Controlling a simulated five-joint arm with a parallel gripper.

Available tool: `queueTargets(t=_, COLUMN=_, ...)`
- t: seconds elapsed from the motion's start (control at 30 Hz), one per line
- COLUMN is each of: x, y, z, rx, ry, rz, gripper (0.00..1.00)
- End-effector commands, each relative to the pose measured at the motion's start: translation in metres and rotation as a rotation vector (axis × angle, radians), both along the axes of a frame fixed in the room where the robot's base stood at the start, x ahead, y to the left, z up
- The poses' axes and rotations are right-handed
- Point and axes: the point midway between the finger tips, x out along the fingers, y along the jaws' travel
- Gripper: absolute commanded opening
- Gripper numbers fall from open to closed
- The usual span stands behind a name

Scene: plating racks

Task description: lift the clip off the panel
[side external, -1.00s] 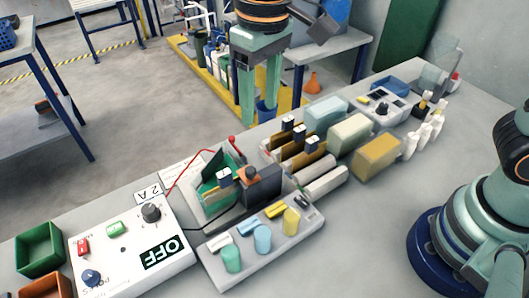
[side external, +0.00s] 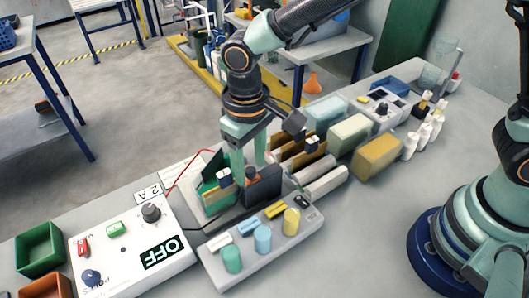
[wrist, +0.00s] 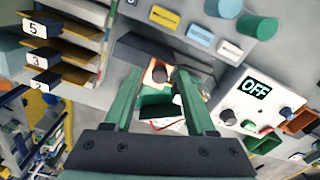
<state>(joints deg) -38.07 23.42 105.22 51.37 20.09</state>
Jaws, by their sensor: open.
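My gripper (side external: 248,166) is open, pointing down over the plating tank, with its two green fingers spread apart. In the wrist view the fingers (wrist: 156,68) stand on either side of an orange-and-dark piece with a round knob. A green panel (side external: 212,194) with a white-and-dark tag (side external: 223,176) stands in the tank, close to the left finger. The panel also shows between the fingers in the wrist view (wrist: 155,100). I cannot tell the clip itself apart clearly.
A white control box (side external: 130,240) reading OFF is at the left. A grey tray with several coloured cylinders (side external: 262,239) lies in front of the tank. Racks with numbered tags (side external: 312,144) and white bottles (side external: 409,146) stand to the right.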

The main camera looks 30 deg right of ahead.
Motion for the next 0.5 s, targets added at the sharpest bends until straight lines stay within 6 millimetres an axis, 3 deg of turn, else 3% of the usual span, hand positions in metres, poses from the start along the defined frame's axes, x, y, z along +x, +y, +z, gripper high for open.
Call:
queueTargets(t=0.37, x=-0.0001, y=-0.0001, z=-0.0075, rx=0.0, ry=0.0, rz=0.0, gripper=0.56)
queueTargets(t=0.4, x=-0.0001, y=-0.0001, z=-0.0074, rx=0.0, ry=0.0, rz=0.0, gripper=0.52)
queueTargets(t=0.5, x=-0.0001, y=-0.0001, z=-0.0073, rx=0.0, ry=0.0, rz=0.0, gripper=0.14)
